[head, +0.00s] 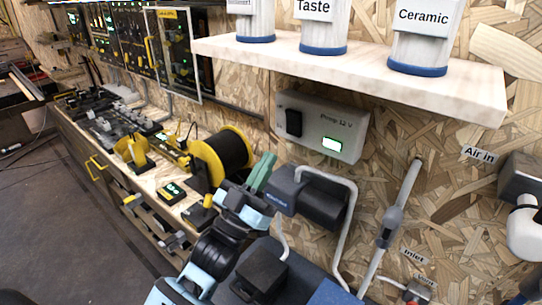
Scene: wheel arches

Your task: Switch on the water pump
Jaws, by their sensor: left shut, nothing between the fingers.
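A light grey control box labelled "Pump 12 V" (350,128) is fixed to the chipboard wall under the shelf. It has a black switch (294,122) on its left part and a lit green display (332,144) on its lower right. I cannot tell the switch's position. My left gripper (264,172) is shut and empty, with green fingers pointing up. In the picture it is below and left of the box, apart from the switch. A dark pump unit (318,202) with pale tubing is right of the gripper. My right gripper is out of view.
A pale shelf (450,92) with labelled canisters (421,38) juts out above the box. A yellow-rimmed spool (223,153) stands on the bench at left. A grey pipe (397,205) and a label "Air in" (480,154) are at right.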

